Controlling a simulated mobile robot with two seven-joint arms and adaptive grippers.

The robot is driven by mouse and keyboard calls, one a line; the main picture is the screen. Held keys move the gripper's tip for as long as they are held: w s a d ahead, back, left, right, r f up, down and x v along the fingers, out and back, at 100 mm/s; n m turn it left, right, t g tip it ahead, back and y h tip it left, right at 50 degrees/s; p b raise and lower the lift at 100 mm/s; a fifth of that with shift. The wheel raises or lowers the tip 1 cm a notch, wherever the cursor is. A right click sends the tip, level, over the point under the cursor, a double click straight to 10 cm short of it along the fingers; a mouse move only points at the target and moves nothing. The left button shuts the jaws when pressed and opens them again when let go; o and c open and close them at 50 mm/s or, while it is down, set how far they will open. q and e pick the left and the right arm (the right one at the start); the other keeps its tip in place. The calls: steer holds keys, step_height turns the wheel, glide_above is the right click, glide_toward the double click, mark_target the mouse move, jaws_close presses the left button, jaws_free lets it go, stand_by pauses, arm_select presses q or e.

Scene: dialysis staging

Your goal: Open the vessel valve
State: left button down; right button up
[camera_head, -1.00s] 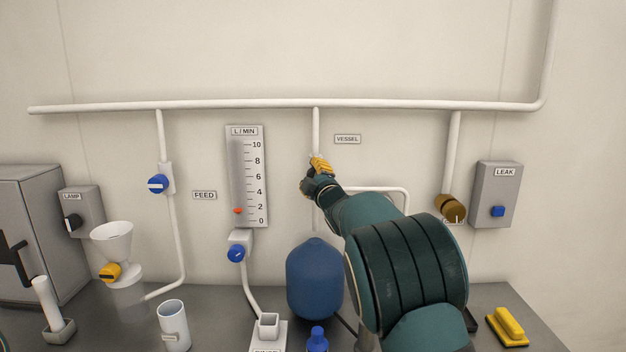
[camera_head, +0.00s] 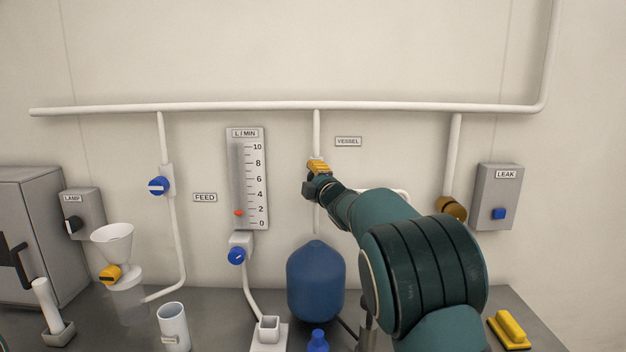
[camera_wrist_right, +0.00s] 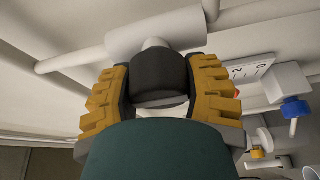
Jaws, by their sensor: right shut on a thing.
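The vessel valve sits on the white drop pipe (camera_head: 316,130) beside the VESSEL label (camera_head: 348,141). In the head view my right gripper (camera_head: 318,167) covers its knob. In the right wrist view the dark round knob (camera_wrist_right: 160,76) lies between the two yellow fingers of my right gripper (camera_wrist_right: 160,68), which is shut on it. A white valve body (camera_wrist_right: 155,30) shows behind the knob. How far the knob is turned is hard to tell. My left gripper is not in view.
The blue vessel (camera_head: 316,285) stands below on the grey counter (camera_head: 215,322). To the left are the flow gauge (camera_head: 247,180), the blue gauge knob (camera_head: 237,256) and the blue feed knob (camera_head: 158,186). A brown knob (camera_head: 452,208) and the LEAK box (camera_head: 497,190) are to the right.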

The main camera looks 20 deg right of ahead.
steer(key=o, duration=1.2)
steer(key=shift+s, duration=0.1)
steer(key=s, duration=0.4)
steer(key=s+d, duration=0.1)
steer(key=s, duration=0.6)
steer(key=shift+s+d+f, duration=0.15)
steer(key=shift+s+f, duration=0.15)
steer(key=shift+s, duration=0.1)
steer(key=shift+f, duration=0.1)
